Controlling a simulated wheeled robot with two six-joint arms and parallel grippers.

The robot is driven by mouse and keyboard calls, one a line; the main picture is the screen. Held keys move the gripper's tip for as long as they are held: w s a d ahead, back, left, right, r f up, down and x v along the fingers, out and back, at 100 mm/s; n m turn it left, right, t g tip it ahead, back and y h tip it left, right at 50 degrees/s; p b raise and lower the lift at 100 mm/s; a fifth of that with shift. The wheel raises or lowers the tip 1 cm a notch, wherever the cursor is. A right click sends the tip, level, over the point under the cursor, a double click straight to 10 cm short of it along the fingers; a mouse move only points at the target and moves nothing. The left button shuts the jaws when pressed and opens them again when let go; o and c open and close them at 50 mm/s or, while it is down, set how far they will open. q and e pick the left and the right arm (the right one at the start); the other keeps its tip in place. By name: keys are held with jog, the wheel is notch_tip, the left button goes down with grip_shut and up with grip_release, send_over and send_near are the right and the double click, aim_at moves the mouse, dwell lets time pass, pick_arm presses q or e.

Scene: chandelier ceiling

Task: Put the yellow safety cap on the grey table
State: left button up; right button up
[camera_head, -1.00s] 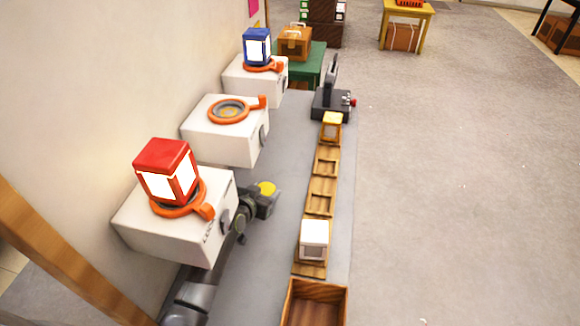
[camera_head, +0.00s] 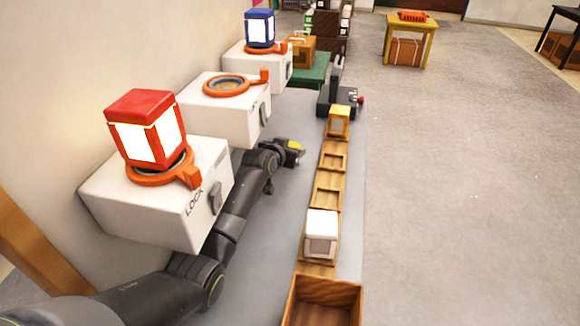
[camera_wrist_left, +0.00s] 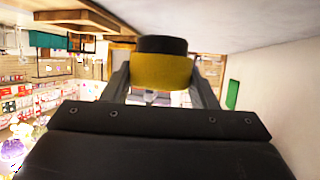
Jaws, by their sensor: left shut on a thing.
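The yellow safety cap (camera_head: 295,145) is held at the end of my left arm, over the grey table (camera_head: 265,245), just right of the white boxes. In the left wrist view the cap (camera_wrist_left: 163,72) is a yellow band with a dark top, between both fingers. My left gripper (camera_head: 293,151) is shut on it. I cannot tell how high the cap is above the table. My right gripper is not in view.
White boxes stand along the wall, with a red lantern (camera_head: 146,130), an empty orange ring (camera_head: 228,84) and a blue lantern (camera_head: 260,30). A wooden rack (camera_head: 327,190) and an open wooden box (camera_head: 322,308) line the right side. Grey table between them is bare.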

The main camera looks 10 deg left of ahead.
pick_arm(q)
jog(key=shift+w+f, duration=0.1)
jog(key=shift+f, duration=0.05)
jog(key=shift+f+b, duration=0.3)
jog(key=shift+b, duration=0.2)
notch_tip(320, 180, down, 3)
jog(key=b, duration=0.3)
jog(key=shift+r, duration=0.1)
jog(key=shift+r, duration=0.15)
jog(key=o, duration=0.5)
jog(key=shift+f, duration=0.2)
jog(key=o, duration=0.5)
jog(key=shift+c, duration=0.2)
